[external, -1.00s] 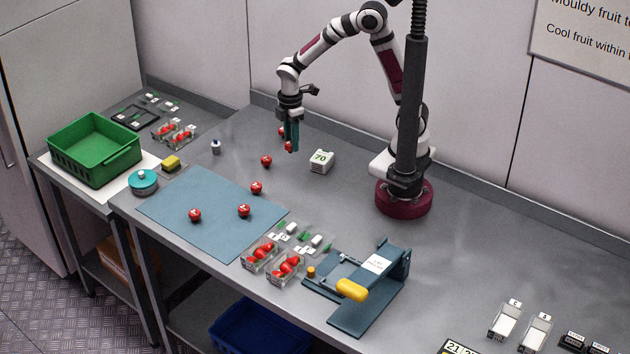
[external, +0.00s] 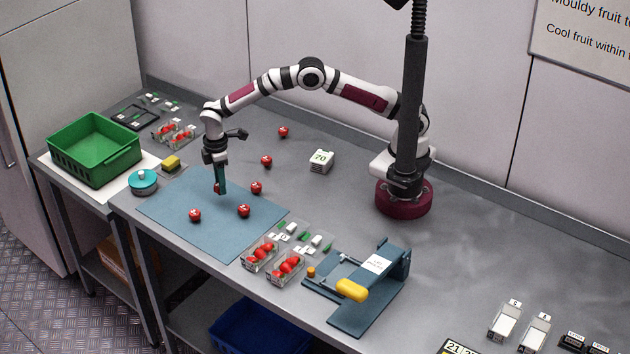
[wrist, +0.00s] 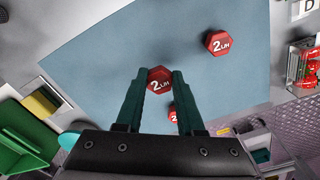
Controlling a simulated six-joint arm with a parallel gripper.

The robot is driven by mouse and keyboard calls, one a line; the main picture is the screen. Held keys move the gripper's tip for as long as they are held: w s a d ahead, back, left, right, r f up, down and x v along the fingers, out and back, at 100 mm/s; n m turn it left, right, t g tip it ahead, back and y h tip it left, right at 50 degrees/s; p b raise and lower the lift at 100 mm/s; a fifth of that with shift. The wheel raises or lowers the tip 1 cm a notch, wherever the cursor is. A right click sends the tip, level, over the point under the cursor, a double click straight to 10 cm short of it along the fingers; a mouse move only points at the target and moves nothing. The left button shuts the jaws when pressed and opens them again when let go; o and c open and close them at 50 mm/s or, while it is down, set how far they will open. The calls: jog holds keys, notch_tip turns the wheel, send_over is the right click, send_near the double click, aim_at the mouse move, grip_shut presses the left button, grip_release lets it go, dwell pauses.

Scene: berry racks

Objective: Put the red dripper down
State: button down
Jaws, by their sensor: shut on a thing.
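My gripper (external: 220,190) is shut on a red dripper (external: 216,188), low over the far part of the blue mat (external: 180,213). The fingers partly hide the dripper in the external view, so I cannot tell whether it touches the mat. In the wrist view the held dripper (wrist: 158,78), marked 2 L/H, sits between the fingertips (wrist: 159,74). Other red drippers lie on the mat at the left (external: 195,215), near the middle (external: 243,211) and at the far right edge (external: 256,187). Two more lie on the bare bench, one nearer (external: 266,160) and one farther back (external: 283,131).
A turquoise round pot (external: 143,183) and a yellow sponge (external: 171,163) stand left of the mat. A green crate (external: 95,165) is on the side table. White cards marked 70 (external: 321,161) lie behind.

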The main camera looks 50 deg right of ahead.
notch_tip(320, 180, down, 4)
jog(key=shift+r, duration=0.25)
jog(key=shift+f, duration=0.15)
jog(key=c, duration=0.5)
grip_release()
